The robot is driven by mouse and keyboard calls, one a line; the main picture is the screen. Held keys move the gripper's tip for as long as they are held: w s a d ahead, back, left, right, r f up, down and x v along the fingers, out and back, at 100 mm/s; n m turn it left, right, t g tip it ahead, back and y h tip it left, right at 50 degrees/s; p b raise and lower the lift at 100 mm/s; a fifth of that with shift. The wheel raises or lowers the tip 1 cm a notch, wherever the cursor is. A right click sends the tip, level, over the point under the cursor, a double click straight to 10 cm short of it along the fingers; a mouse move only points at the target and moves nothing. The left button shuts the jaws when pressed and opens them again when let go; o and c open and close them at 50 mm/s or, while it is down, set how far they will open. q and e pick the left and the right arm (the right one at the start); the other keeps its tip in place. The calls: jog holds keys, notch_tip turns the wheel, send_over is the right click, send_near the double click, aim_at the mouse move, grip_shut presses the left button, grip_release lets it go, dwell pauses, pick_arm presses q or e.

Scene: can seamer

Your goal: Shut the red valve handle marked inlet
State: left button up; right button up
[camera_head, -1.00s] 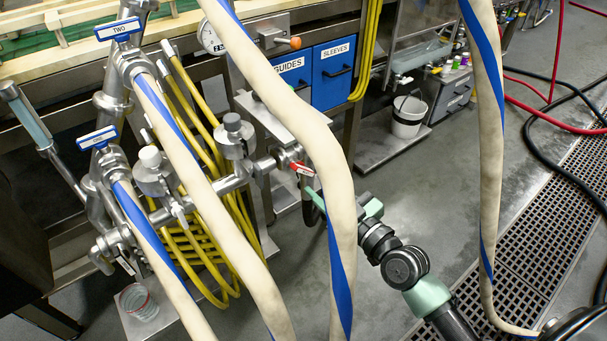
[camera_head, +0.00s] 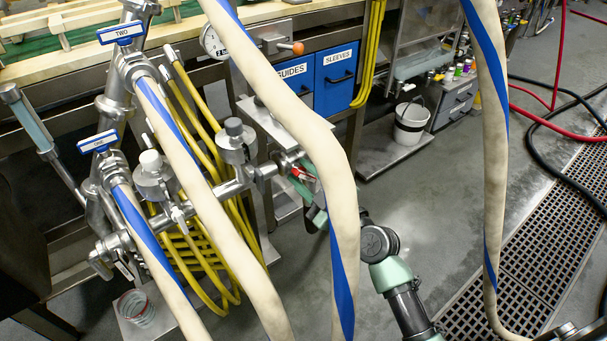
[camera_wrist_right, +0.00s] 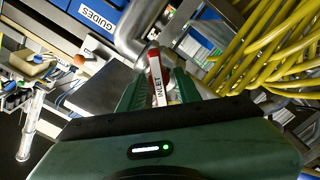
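The red valve handle marked INLET (camera_wrist_right: 157,78) stands between my right gripper's two green fingers in the right wrist view. In the head view the red handle (camera_head: 300,174) sits at the right end of the steel pipe manifold (camera_head: 222,192), partly covered by the gripper. My right gripper (camera_head: 304,188) reaches it from the right, behind a hanging cream hose. It also shows in the right wrist view (camera_wrist_right: 160,88), its fingers apart on either side of the handle. Whether either finger touches the handle is hard to tell. My left gripper is out of view.
Cream hoses with blue stripes (camera_head: 335,180) hang in front of the manifold and my right arm. Blue-handled valves ONE (camera_head: 98,142) and TWO (camera_head: 121,33) stand left. Yellow hoses (camera_head: 205,270) hang behind.

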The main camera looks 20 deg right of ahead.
grip_shut()
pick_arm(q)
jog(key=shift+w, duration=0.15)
pick_arm(e)
jog(key=shift+m, duration=0.4)
jog(key=m+p, duration=0.2)
jog(key=m, duration=0.4)
jog(key=shift+r, duration=0.1)
pick_arm(q)
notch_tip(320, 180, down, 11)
jog(key=p, duration=0.1)
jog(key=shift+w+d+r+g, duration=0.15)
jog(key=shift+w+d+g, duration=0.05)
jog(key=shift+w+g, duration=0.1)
pick_arm(e)
jog(key=shift+w+d+m, duration=0.1)
jog(key=shift+m, duration=1.1)
grip_release()
